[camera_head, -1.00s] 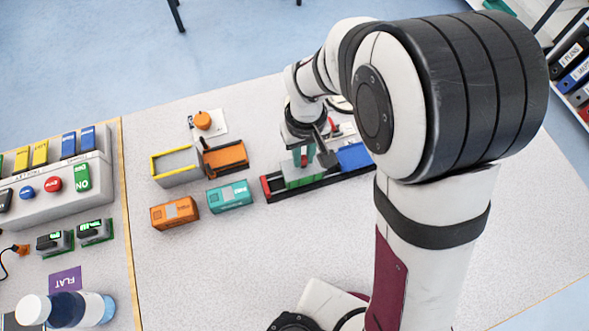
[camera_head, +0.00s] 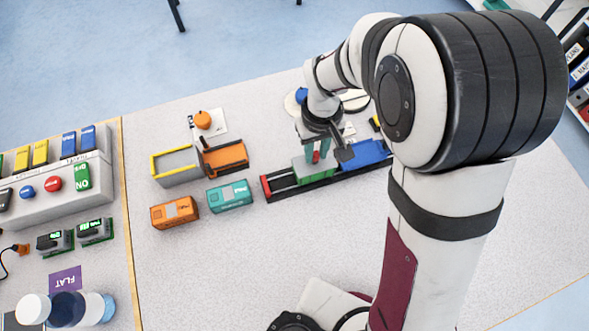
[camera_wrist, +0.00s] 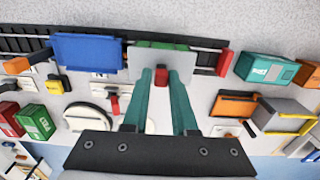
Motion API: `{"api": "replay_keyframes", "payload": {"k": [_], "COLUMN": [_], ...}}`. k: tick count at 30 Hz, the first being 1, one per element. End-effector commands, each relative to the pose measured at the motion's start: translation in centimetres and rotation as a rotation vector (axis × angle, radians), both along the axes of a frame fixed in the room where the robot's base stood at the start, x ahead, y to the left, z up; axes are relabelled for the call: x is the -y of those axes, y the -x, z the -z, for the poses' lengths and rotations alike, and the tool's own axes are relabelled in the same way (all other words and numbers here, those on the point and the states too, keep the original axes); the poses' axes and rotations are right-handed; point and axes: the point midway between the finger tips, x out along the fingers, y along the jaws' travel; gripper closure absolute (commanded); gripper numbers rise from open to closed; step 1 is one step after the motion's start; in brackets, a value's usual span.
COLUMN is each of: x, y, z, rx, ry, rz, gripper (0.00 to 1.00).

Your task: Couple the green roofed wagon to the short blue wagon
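The green roofed wagon (camera_head: 315,176) stands on the dark track below my gripper. In the wrist view its green edge (camera_wrist: 160,45) shows behind a pale grey panel with a red knob. My gripper (camera_wrist: 163,80) has its teal fingers closed in on this red knob, above the wagon; in the head view it also shows (camera_head: 316,155). The blue wagon (camera_head: 366,152) is on the same track, right of the green one. In the wrist view the blue wagon (camera_wrist: 88,52) is close beside it, with a narrow gap. I cannot tell whether the couplers touch.
A red end stop (camera_wrist: 224,63) marks the track's end, with bare track between it and the green wagon. A teal container (camera_head: 230,196), an orange container (camera_head: 174,213), an orange wagon (camera_head: 225,157) and a yellow-rimmed grey bin (camera_head: 176,166) stand to the left.

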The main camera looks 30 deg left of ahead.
Motion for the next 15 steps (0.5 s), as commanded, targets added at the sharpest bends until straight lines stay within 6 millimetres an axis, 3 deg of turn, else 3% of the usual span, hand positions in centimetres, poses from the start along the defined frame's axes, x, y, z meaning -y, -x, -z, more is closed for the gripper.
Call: {"api": "replay_keyframes", "payload": {"k": [1, 4, 12, 15], "x": [0.01, 0.01, 0.01, -0.03], "y": [0.01, 0.04, 0.06, 0.02], "z": [0.00, 0.01, -0.03, -0.97], "rx": [0.000, -0.001, -0.002, 0.000], "ry": [0.000, 0.000, 0.001, -0.001], "rz": [0.001, 0.001, 0.001, 0.001], "gripper": [0.64, 0.46, 0.45, 0.45]}}
